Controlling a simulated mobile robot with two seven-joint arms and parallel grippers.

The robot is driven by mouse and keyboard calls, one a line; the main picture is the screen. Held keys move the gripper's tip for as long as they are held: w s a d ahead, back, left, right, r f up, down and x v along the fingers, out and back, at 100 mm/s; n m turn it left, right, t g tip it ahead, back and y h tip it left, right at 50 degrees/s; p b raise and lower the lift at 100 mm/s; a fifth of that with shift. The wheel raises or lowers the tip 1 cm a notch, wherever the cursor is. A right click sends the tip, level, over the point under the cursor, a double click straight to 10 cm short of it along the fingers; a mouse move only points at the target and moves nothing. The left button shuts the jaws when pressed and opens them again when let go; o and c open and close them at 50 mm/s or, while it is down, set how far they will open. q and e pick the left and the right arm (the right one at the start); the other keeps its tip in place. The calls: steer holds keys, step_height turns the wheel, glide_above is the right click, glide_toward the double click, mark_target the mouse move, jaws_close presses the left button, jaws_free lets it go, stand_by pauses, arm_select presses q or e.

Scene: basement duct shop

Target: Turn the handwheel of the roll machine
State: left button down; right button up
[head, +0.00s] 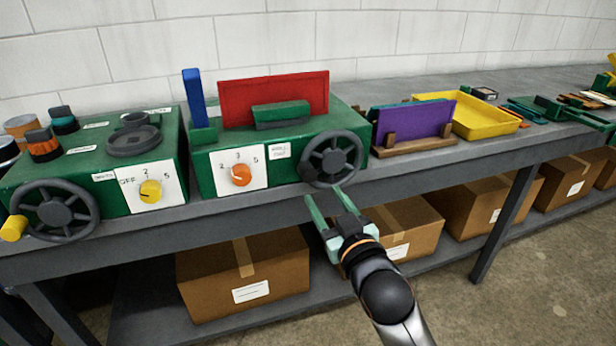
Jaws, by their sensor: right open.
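Two green machines stand on the bench, each with a dark spoked handwheel on its front; their small labels are too blurred to tell which is the roll machine. The left machine (110,185) has a yellow dial and a handwheel (55,210) with a yellow knob (13,228). My right gripper (325,196) is open and empty, its fingertips just below the right machine's handwheel in the picture. My left gripper is out of view.
The grey bench (250,215) runs along a white block wall. A purple panel (414,118) in a wooden holder and a yellow tray (470,118) stand to the right. Several cardboard boxes (245,275) sit on the lower shelf. The floor at right is clear.

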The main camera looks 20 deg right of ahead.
mark_target(310, 177)
steer(key=w, duration=0.9)
steer(key=shift+w+a+b, duration=0.25)
steer(key=shift+b, duration=0.05)
jaws_close()
steer(key=shift+f, duration=0.1)
stand_by(0.9)
